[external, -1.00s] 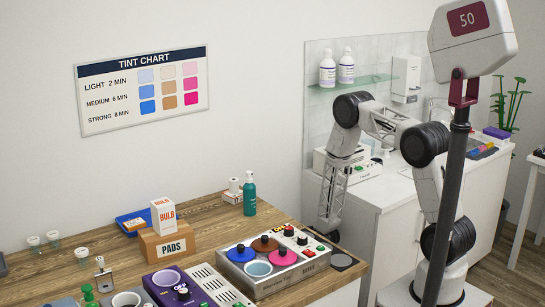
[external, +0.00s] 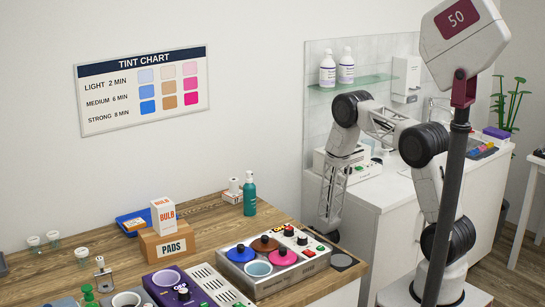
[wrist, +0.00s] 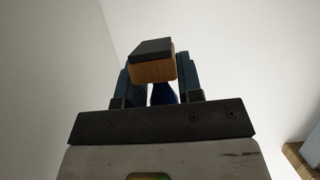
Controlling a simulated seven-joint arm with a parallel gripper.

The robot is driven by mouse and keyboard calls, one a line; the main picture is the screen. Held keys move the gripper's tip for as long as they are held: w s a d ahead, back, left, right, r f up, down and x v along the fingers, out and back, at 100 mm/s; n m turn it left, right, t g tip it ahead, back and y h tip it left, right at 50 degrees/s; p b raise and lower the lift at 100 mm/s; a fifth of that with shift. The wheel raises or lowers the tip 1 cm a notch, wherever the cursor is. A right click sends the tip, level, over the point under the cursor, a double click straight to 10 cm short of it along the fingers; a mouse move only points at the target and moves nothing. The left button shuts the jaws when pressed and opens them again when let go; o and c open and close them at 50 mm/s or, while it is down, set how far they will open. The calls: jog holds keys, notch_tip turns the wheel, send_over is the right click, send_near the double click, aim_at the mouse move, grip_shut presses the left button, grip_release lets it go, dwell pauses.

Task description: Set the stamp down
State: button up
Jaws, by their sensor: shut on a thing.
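The stamp is a wooden block (wrist: 152,70) with a dark flat face (wrist: 153,48) and a blue part (wrist: 163,94), seen in the wrist view. My gripper (wrist: 157,80) is shut on it, with a finger on each side; the block covers part of the grip. In the external view my gripper (external: 329,235) hangs low past the right end of the wooden counter. It is small and dark there, and I cannot make out the stamp.
The wooden counter (external: 100,243) carries a metal unit with coloured lids (external: 284,257), a purple box (external: 183,288), a PADS box (external: 168,246) and a green bottle (external: 249,194). A pole-mounted display (external: 463,30) stands in front.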

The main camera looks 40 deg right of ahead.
jog(key=shift+r, duration=0.15)
notch_tip(320, 180, up, 43)
jog(key=s+a+r+n+g+y, duration=0.3)
jog(key=s+a+n+y, duration=0.6)
jog(key=s+a, duration=0.9)
jog(key=s+a+f+n+g+y, duration=0.15)
jog(key=s+a+n+g, duration=0.3)
jog(key=s, duration=0.55)
jog(key=s+a+f+n+g+y, duration=0.1)
jog(key=s+a+n+g+y, duration=0.3)
jog(key=s, duration=0.6)
jog(key=shift+m+h, duration=0.55)
jog(key=shift+m, duration=0.1)
jog(key=shift+s+a+f, duration=0.15)
jog(key=shift+f, duration=1.2)
jog(key=shift+s+a+f, duration=0.15)
jog(key=shift+f, duration=1.15)
jog(key=shift+w, duration=0.1)
jog(key=w+a, duration=0.2)
jog(key=w, duration=0.2)
jog(key=w+a+f, duration=0.1)
jog(key=w+a, duration=0.5)
jog(key=w, duration=0.1)
jog(key=shift+w+f, duration=0.15)
jog(key=shift+w, duration=0.2)
